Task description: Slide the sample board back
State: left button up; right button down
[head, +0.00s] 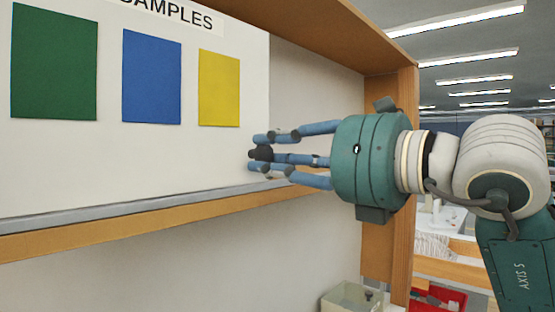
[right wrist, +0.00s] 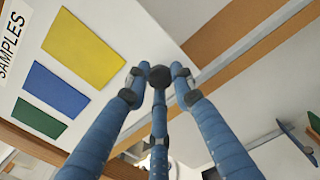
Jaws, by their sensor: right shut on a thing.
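The sample board (head: 200,160) is a white panel with green, blue and yellow swatches and a "SAMPLES" label. It stands upright in a grey track (head: 120,211) on a wooden ledge, at the left of the head view. Its right edge is short of the wooden frame's right post (head: 404,100). A dark round knob (head: 266,153) is on the board near that edge. My right gripper (head: 260,152) has its blue fingers closed around the knob, which also shows in the right wrist view (right wrist: 159,76). My left gripper is not in view.
Between the board's right edge and the post is an open stretch with a pale back wall (head: 310,95). Below the ledge, an open pale bin (head: 350,298) and a red tray (head: 437,298) sit at lower right.

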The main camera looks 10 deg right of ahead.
jog(key=shift+a+f, duration=0.25)
jog(key=shift+f, duration=0.3)
jog(key=c, duration=1.5)
grip_release()
jog(key=shift+s, duration=0.1)
jog(key=shift+o, duration=0.2)
jog(key=shift+r, duration=0.25)
jog(key=shift+s+d+r, duration=0.1)
jog(key=shift+s+d, duration=0.25)
jog(key=v, duration=1.1)
jog(key=shift+a, duration=0.15)
